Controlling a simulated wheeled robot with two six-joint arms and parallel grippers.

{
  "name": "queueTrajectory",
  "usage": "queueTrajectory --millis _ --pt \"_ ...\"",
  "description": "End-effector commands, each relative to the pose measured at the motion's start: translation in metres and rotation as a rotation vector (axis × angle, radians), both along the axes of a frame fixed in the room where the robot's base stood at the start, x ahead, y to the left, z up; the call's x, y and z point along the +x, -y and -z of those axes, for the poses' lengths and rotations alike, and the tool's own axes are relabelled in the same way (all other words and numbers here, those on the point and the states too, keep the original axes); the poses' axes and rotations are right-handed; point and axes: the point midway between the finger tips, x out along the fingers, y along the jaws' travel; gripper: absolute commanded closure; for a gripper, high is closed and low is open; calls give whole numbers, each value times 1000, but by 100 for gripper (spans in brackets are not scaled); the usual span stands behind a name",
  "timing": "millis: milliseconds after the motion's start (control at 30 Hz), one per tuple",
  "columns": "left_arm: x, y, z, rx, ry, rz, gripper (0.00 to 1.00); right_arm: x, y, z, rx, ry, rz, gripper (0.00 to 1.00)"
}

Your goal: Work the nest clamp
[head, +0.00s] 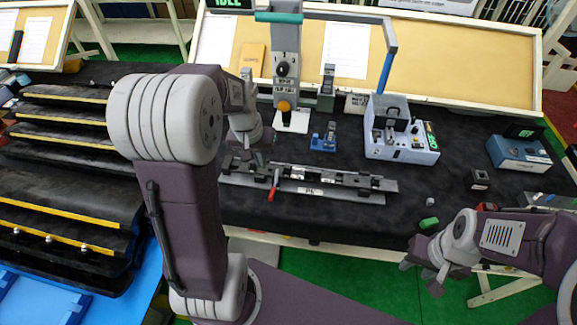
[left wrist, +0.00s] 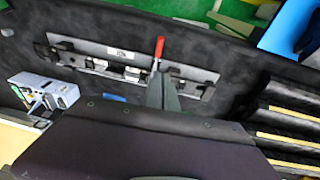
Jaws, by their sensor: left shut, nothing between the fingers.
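The nest fixture (head: 345,195) is a long grey plate with dark blocks and a white label, lying near the front of the black table. Its clamp has a red lever (head: 273,185) at the left part of the plate. In the left wrist view the red lever (left wrist: 159,47) stands out just beyond my fingertips. My left gripper (head: 243,161) is shut and empty, close to the plate's left end; in the left wrist view its fingers (left wrist: 162,88) point at the lever. I cannot tell whether they touch. My right gripper (head: 424,272) is open and empty, off the table's front edge.
A dark rack (head: 70,145) with yellow-edged shelves stands at the left. Behind the fixture are a press (head: 287,60), a small blue device (head: 323,140) and a pale blue box (head: 400,150). A blue box (head: 518,152) and a green block (head: 429,222) are at the right.

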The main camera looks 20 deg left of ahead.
Motion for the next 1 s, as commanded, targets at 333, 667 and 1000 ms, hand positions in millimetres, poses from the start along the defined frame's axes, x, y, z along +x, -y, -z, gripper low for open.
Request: queueTrajectory --millis 333,667,1000 --pt "3 0 23 2 -9 1 100 0 0 -1 0 -1 0 62" --pt "16 2 94 2 -9 1 100 0 0 -4 0 0 0 62" --pt "11 11 136 3 -5 1 100 0 0 -3 0 0 0 62"
